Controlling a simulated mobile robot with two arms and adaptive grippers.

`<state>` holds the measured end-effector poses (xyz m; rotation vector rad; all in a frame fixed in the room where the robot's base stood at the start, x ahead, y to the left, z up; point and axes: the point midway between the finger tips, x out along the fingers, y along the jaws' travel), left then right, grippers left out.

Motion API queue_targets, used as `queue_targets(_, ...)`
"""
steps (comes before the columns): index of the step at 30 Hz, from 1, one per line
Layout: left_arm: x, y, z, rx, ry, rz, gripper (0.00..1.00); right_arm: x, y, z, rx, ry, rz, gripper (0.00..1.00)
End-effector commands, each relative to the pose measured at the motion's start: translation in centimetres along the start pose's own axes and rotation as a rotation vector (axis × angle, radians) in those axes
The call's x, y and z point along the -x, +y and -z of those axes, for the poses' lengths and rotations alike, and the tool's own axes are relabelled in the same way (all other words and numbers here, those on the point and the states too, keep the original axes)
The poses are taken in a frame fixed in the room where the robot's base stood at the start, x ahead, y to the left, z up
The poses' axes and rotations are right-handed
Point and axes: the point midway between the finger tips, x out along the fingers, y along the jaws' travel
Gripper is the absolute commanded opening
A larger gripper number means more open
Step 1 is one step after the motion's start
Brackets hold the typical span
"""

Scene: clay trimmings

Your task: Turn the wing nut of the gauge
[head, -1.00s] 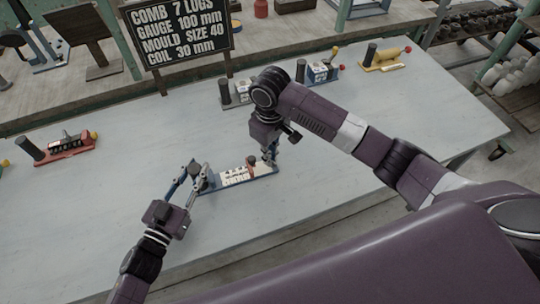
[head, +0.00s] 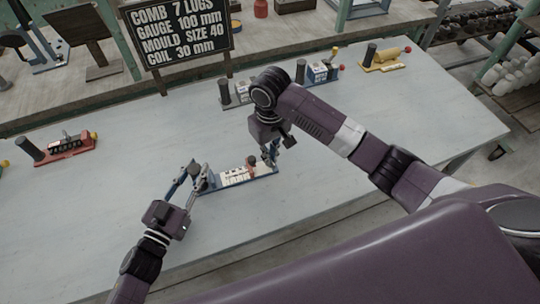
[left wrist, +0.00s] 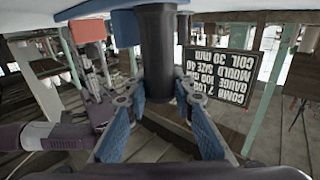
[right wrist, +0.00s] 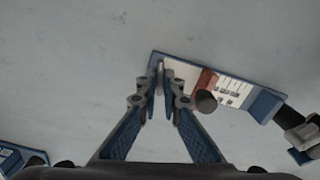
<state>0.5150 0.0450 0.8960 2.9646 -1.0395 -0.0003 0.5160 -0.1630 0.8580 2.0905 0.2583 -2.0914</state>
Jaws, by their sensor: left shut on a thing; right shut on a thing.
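The gauge (head: 236,178) lies on the table, with a blue base, white scale plates and a reddish-brown block (right wrist: 205,82) with a dark round knob (right wrist: 206,101). My left gripper (head: 197,176) is shut on the dark upright post (left wrist: 157,60) at the gauge's left end. My right gripper (head: 270,158) is at the gauge's other end. In the right wrist view its fingertips (right wrist: 160,82) close around a small grey upright piece (right wrist: 160,67), seemingly the wing nut. Its wings are hidden between the fingers.
A red gauge (head: 66,148) lies at the left. A grey gauge (head: 236,95), a blue gauge (head: 318,72) and a yellow gauge (head: 384,61) stand along the back. A black sign (head: 178,30) stands behind. The table front (head: 330,215) is clear.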

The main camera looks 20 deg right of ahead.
Motion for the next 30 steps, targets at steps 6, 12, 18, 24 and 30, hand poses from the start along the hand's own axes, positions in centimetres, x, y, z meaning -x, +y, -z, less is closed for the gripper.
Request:
queue_targets(6,0.0,0.1,-0.1,0.001,-0.001,-0.001,0.0,0.1,0.0,0.1,-0.001,0.002,0.0,0.24)
queue_targets(12,0.0,0.1,-0.1,0.002,-0.001,-0.001,0.0,0.0,0.0,0.0,0.0,0.001,0.0,0.24)
queue_targets(18,0.0,0.1,-0.1,0.002,-0.001,0.0,0.0,1.3,0.0,0.1,0.0,0.003,0.0,0.24)
queue_targets(24,0.0,0.1,-0.1,0.002,-0.001,0.0,0.0,5.4,0.0,0.2,0.001,0.006,0.0,0.24)
queue_targets(30,0.0,0.0,-0.1,0.001,-0.001,0.0,0.0,9.6,0.2,0.2,0.0,0.007,-0.004,0.24)
